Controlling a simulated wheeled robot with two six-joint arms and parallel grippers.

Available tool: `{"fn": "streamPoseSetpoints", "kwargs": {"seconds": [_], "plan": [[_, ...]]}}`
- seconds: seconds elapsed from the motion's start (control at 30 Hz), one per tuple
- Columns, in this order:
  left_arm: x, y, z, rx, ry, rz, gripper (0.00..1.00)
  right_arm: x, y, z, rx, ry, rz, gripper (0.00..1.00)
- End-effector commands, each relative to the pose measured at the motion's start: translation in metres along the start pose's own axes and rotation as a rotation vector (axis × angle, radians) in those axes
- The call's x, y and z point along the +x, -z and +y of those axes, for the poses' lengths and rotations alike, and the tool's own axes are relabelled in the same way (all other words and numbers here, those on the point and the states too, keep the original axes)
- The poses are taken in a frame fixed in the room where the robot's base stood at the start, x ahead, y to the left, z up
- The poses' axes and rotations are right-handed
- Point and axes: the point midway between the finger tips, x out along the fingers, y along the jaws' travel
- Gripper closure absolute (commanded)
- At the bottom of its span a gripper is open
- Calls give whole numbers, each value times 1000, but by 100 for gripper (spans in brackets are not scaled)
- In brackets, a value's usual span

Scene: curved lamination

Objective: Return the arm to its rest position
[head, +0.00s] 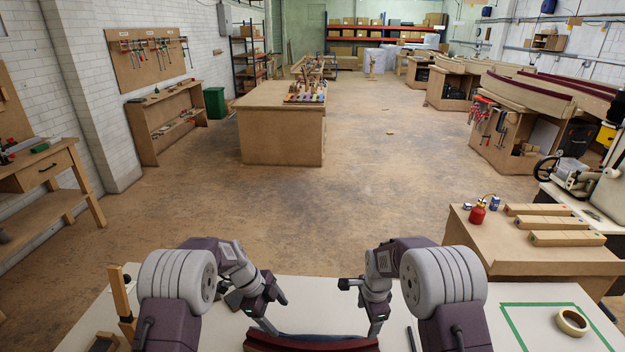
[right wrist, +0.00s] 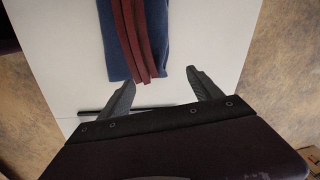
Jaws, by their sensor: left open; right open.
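My left gripper (head: 277,314) is open and empty over the white table's far side. My right gripper (head: 359,309) is open, with its fingers apart above the table; it also shows in the right wrist view (right wrist: 160,77). Dark red curved strips (head: 310,344) lie at the bottom of the head view, with a blue piece beneath them. In the right wrist view the red strips (right wrist: 135,35) lie side by side on the blue piece (right wrist: 158,30). Their ends appear between the open fingertips, and I see no grip on them. The near part of the strips is cut off in the head view.
Open floor lies beyond.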

Motion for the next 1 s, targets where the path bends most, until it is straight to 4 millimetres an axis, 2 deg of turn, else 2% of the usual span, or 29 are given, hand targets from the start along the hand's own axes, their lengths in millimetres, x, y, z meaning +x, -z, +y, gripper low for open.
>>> {"fn": "streamPoseSetpoints", "kwargs": {"seconds": [0.03,0.1,0.17,0.23,0.3,0.4,0.5,0.6,0.67,0.8,1.0], "plan": [[-29,12,4,30,21,-19,27,-29,4,3,10,31,3,26],[-60,23,23,13,31,-62,27,-59,6,20,-16,55,7,26],[-81,28,46,-79,39,-104,27,-80,7,40,-92,69,11,26],[-100,32,80,-256,56,-158,27,-99,6,70,-229,75,16,26],[-111,31,115,-464,79,-206,27,-109,4,102,-388,71,20,26],[-115,27,159,-765,119,-257,27,-113,-1,142,-615,54,20,26],[-111,21,198,-1071,158,-296,27,-108,-6,179,-848,21,4,26],[-102,15,228,-1356,185,-328,27,-99,-11,208,-1059,-19,-28,26],[-99,12,234,-1498,215,-332,27,-96,-12,214,-1164,-26,-37,26],[-100,9,228,-1720,286,-305,27,-96,-12,212,-1324,-16,-33,26],[-100,9,228,-1798,302,-296,27,-96,-12,211,-1374,-15,-33,26]]}}
